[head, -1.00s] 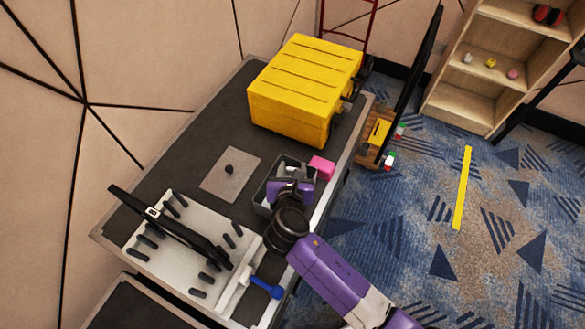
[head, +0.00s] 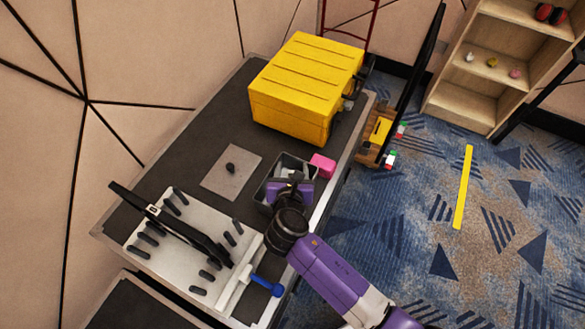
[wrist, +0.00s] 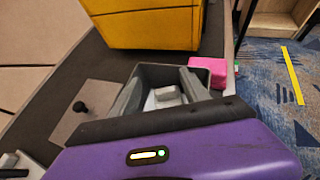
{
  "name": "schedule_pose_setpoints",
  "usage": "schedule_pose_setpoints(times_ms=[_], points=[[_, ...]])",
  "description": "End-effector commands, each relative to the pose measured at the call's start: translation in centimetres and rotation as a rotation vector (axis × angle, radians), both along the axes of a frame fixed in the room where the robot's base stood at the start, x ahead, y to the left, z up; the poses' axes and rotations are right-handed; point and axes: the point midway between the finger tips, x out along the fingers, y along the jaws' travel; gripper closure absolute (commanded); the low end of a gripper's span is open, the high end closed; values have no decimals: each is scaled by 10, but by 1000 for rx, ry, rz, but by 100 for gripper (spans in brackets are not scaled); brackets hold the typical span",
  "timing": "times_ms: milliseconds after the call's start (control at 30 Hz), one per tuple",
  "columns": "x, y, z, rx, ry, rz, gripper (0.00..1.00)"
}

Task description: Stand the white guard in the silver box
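The silver box (head: 262,193) is an open grey bin near the table's right edge. Its rim also shows in the wrist view (wrist: 165,68). My gripper (head: 290,178) is over and partly inside it, hiding much of the interior in the head view. In the wrist view, two grey finger-like pieces stand well apart inside the box, so my gripper (wrist: 160,92) looks open. A white piece (wrist: 165,96), which looks like the white guard, is low in the box between them. Its lower part is hidden, so I cannot tell whether it stands upright or touches a finger.
A pink block (head: 322,165) sits just beyond the box. A large yellow case (head: 305,90) stands farther back. A grey plate with a black knob (head: 231,172) lies to the left. A white pegged board (head: 190,240) and a blue-handled tool (head: 266,286) are in front.

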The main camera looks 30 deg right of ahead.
Motion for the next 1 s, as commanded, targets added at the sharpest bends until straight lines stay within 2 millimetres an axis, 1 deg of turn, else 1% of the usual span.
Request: schedule_pose_setpoints(times_ms=[33, 200, 267, 367, 433, 800, 1000], points=[[-1, -6, -1, -4, 3, -11, 38], [-1, -7, 0, -5, 4, -14, 38], [-1, -7, 4, -5, 3, -14, 38], [-2, -7, 15, -4, 2, -15, 38], [-12, 1, 18, -5, 3, -11, 38], [-69, 38, 55, -2, 1, -4, 38], [-87, 48, 66, -3, 2, -6, 38]])
